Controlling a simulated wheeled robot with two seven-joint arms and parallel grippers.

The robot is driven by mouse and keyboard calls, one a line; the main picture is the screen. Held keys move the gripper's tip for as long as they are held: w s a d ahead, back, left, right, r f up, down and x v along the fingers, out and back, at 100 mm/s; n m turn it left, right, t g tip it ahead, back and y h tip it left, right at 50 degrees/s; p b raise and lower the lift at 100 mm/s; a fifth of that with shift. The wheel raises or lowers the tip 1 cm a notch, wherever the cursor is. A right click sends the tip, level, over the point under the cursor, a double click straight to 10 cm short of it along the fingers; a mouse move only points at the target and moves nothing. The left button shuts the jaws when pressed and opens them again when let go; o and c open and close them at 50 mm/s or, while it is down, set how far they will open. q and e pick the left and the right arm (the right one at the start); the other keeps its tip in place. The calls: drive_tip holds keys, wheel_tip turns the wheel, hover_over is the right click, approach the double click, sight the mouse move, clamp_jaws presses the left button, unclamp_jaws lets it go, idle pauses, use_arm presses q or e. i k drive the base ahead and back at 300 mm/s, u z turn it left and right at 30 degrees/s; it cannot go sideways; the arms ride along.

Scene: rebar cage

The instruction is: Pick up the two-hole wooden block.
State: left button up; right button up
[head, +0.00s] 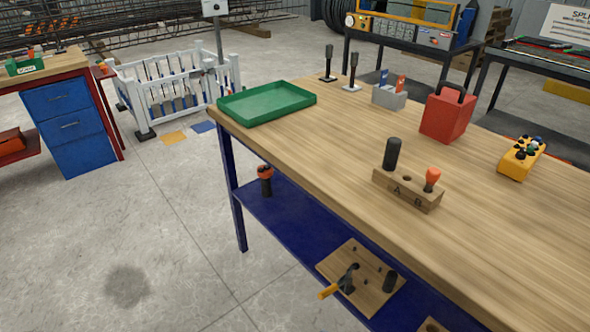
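A wooden block (394,187) marked A and B stands on the wooden tabletop, near its front edge, right of the picture's middle. A tool with a tall black handle (392,154) stands upright at its left end, by the A. A tool with a shorter orange-red handle (432,178) stands at its right end, by the B. A dark round opening shows on the block's top between them. Neither of my grippers is in view, and nothing touches the block but the tools in it.
The workbench (320,150) also bears a green tray (266,103), a grey holder (389,98), a red box (447,116) and a yellow block (521,160). The blue lower shelf (290,215) holds a wooden board (377,291). Open concrete floor (130,230) lies left of the bench.

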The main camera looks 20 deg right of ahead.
sight(403, 183)
drive_tip(key=u, duration=0.85)
drive_tip(key=k, duration=0.65)
drive_tip(key=z, duration=1.75)
drive_tip(key=i, duration=0.2)
drive_tip(key=u, duration=0.8)
